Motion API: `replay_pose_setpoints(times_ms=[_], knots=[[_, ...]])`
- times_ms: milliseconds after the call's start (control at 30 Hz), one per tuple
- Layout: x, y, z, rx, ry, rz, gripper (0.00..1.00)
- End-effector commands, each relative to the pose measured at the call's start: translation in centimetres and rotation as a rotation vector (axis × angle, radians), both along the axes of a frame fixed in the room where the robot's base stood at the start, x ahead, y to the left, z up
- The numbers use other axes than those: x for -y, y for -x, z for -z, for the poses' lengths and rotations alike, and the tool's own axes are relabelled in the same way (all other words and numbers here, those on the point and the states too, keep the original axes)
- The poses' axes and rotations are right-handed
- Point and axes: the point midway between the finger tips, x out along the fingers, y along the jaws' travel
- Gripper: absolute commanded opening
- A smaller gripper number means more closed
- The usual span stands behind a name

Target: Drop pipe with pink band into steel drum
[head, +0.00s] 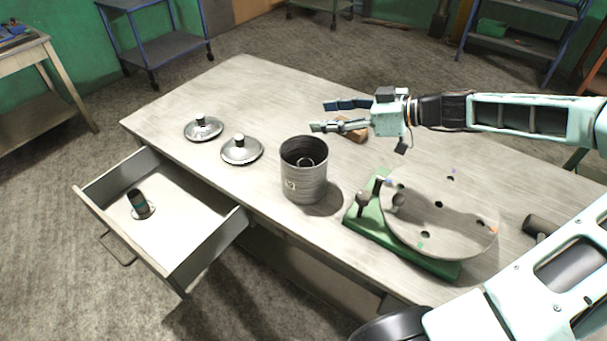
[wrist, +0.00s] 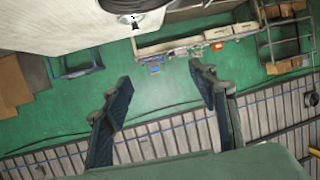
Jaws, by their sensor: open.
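The steel drum (head: 304,184) is a grey ribbed open cylinder standing upright on the table. I cannot make out a pipe with a pink band in either view. My gripper (head: 319,117) is above the table, behind the drum in the head view, with its fingers apart and pointing left. In the wrist view the open fingers (wrist: 160,77) have nothing between them.
Two silver lids (head: 203,128) (head: 241,150) lie left of the drum. A dark, teal-banded cylinder (head: 138,200) stands in the open drawer (head: 190,225). A round plate on a green base (head: 440,212) stands right of the drum. An orange-brown block (head: 354,132) is partly hidden below my gripper.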

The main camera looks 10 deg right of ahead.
Motion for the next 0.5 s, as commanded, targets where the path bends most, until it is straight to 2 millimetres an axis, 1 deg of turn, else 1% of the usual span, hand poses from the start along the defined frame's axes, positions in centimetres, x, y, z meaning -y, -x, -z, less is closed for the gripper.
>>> replay_pose_setpoints(times_ms=[33, 100, 300, 400, 500], knots=[[0.9, 0.5, -0.4, 0.001, 0.002, 0.005, 0.54], [2.2, 1.2, -0.9, 0.003, 0.002, 0.005, 0.54], [5.4, 3.4, -2.3, 0.002, 0.002, 0.004, 0.54], [6.5, 4.3, -2.9, 0.003, 0.001, 0.002, 0.54], [7.3, 4.9, -3.3, 0.002, 0.000, 0.001, 0.54]])
